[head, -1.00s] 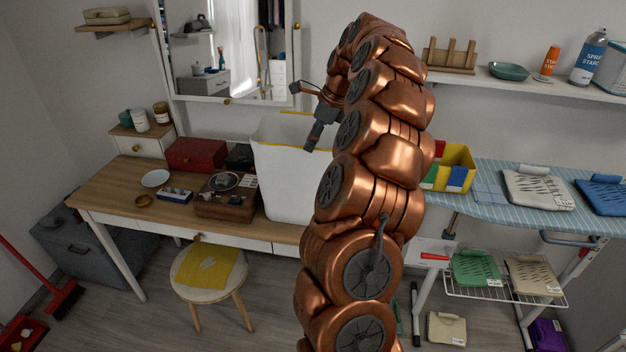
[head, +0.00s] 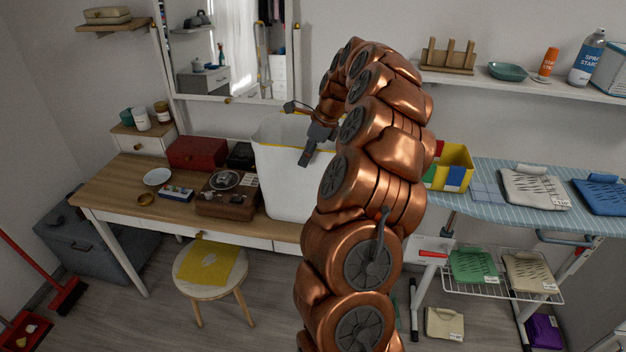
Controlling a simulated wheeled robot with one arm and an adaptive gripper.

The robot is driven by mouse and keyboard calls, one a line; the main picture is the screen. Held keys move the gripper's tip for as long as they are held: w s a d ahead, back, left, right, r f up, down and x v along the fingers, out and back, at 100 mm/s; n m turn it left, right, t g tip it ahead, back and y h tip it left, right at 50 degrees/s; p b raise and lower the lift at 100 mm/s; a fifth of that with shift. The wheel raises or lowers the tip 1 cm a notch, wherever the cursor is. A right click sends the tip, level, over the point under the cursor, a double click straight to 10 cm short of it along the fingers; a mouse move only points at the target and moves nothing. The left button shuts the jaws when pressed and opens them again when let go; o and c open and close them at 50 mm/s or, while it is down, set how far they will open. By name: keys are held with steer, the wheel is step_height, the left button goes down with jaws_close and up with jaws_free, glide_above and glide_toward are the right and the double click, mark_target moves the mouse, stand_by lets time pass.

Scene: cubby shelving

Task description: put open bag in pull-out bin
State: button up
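A tall white open-topped container (head: 282,180) with a yellow rim stands on the wooden desk, left of my arm. I cannot tell whether it is the open bag or the bin. My arm covers its right side. My gripper (head: 306,157) is at the container's upper right, in front of its wall in the picture, with a dark finger pointing down. Whether it touches the wall is unclear. Nothing is clearly held, and the finger gap does not show. No pull-out bin can be made out for certain.
The desk (head: 110,190) also holds a brown case (head: 227,205), a red box (head: 195,153) and a plate (head: 157,177). A stool (head: 212,285) stands in front. On the right are an ironing board (head: 485,190) with a yellow box (head: 458,160) and a wall shelf (head: 520,86).

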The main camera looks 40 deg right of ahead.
steer(key=shift+f, duration=0.2)
stand_by(0.4)
jaws_close()
stand_by(0.3)
